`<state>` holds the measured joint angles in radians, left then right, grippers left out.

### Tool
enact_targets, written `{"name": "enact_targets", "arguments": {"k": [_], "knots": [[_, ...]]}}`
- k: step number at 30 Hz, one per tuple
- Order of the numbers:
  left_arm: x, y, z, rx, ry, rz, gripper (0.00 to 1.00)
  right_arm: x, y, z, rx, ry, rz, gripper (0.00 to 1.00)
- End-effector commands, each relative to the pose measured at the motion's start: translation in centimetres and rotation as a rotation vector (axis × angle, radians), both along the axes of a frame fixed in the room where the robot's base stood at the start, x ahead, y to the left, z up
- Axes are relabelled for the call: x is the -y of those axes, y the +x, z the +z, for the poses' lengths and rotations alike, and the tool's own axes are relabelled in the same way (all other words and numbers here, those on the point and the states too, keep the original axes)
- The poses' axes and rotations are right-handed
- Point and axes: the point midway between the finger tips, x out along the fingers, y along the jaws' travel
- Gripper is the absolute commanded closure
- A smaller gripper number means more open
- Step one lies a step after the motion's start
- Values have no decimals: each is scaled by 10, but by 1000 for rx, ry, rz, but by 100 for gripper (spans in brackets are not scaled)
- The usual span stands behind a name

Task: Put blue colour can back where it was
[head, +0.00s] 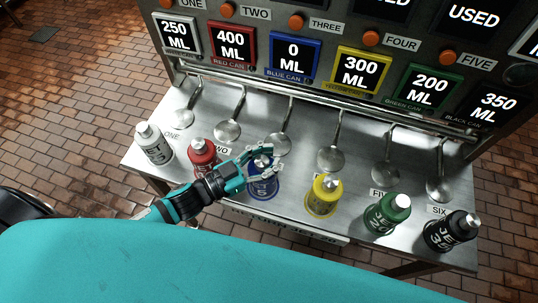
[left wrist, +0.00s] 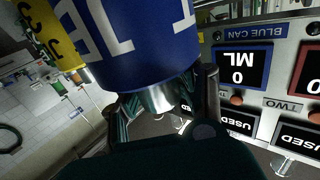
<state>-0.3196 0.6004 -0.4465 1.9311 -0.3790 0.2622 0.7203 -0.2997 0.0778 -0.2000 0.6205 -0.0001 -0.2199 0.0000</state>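The blue can (head: 262,186) stands roughly in line with the other cans, between the red and yellow ones. It looks upright; I cannot tell whether its base touches the steel table. My left gripper (head: 268,161) has a finger on each side of its silver cap. In the left wrist view the blue can (left wrist: 135,40) fills the top, and its silver neck (left wrist: 163,96) sits between the pads of my left gripper (left wrist: 167,98), which appear to press on it. The blue display (head: 294,54) above reads 0 ML. My right gripper is out of view.
The red can (head: 204,160) is close to my left wrist. The yellow can (head: 323,198), green can (head: 385,216), black can (head: 450,234) and white can (head: 153,147) share the steel table (head: 235,185). Spouts with round ends, like the one behind the blue can (head: 279,144), hang behind the row.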

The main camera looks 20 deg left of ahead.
Motion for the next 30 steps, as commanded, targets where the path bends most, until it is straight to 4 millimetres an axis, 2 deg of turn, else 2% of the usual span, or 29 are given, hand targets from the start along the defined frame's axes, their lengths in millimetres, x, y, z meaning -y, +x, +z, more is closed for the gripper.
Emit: {"name": "enact_targets", "arguments": {"k": [1,3,17,20,30], "knots": [[0,0,0,0,0,0,65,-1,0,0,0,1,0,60],[0,0,0,0,0,0,56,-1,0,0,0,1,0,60],[-2,-2,1,-1,0,0,56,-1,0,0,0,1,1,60],[-9,-11,-1,-4,1,1,56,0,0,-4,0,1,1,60],[-56,-61,-1,-6,2,1,56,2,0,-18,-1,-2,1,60]]}}
